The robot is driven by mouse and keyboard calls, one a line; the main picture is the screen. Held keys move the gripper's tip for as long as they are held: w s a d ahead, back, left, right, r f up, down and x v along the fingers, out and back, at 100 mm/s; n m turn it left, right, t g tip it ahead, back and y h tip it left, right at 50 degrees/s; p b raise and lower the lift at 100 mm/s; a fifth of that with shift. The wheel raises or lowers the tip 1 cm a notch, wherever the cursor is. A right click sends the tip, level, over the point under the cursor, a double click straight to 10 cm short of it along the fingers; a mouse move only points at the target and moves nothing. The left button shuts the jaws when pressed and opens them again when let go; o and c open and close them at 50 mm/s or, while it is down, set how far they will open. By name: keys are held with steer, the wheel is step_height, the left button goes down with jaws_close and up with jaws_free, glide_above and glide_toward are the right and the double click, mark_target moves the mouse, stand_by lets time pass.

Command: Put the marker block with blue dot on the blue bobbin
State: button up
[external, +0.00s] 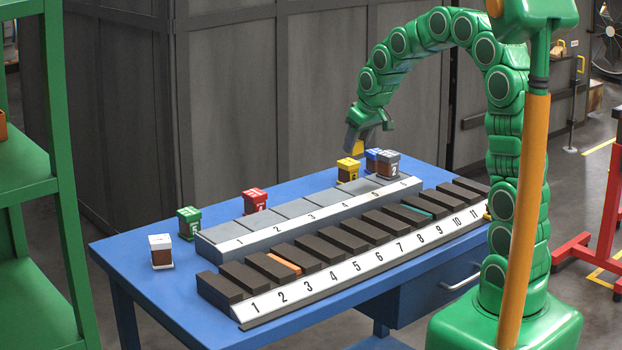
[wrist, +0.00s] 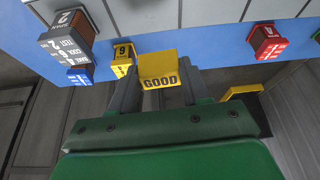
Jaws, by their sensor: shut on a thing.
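My gripper (external: 362,138) hangs over the far side of the blue table, shut on a yellow block (wrist: 158,69). The block shows the word GOOD in the wrist view; no blue dot shows on its visible faces. The yellow block also shows below the fingers in the external view (external: 357,147). The blue bobbin (external: 372,160) stands at the table's far right, partly hidden behind a grey-topped bobbin (external: 388,165). It also shows in the wrist view (wrist: 80,76), left of the held block. The block is up in the air, apart from the bobbins.
A yellow bobbin (external: 347,170) stands close by, between the held block and the blue bobbin in the wrist view. Red (external: 255,201), green (external: 188,223) and white (external: 161,251) bobbins stand further left. A numbered grey rack (external: 228,240) and a dark slotted rack (external: 255,310) fill the front.

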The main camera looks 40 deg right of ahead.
steer(key=d+r, duration=0.3)
steer(key=d, duration=0.5)
steer(key=d+r, duration=0.2)
steer(key=d, duration=0.6)
glide_toward(370, 152)
steer(key=shift+w+a+f+m, duration=0.25)
steer(key=shift+w+a+m, duration=0.1)
steer(key=shift+w+m, duration=0.05)
steer(key=shift+w+d+f, duration=0.25)
steer(key=shift+w+f, duration=0.45)
steer(key=shift+f, duration=1.65)
steer(key=shift+f, duration=0.15)
steer(key=o, duration=1.1)
steer(key=shift+c, duration=0.2)
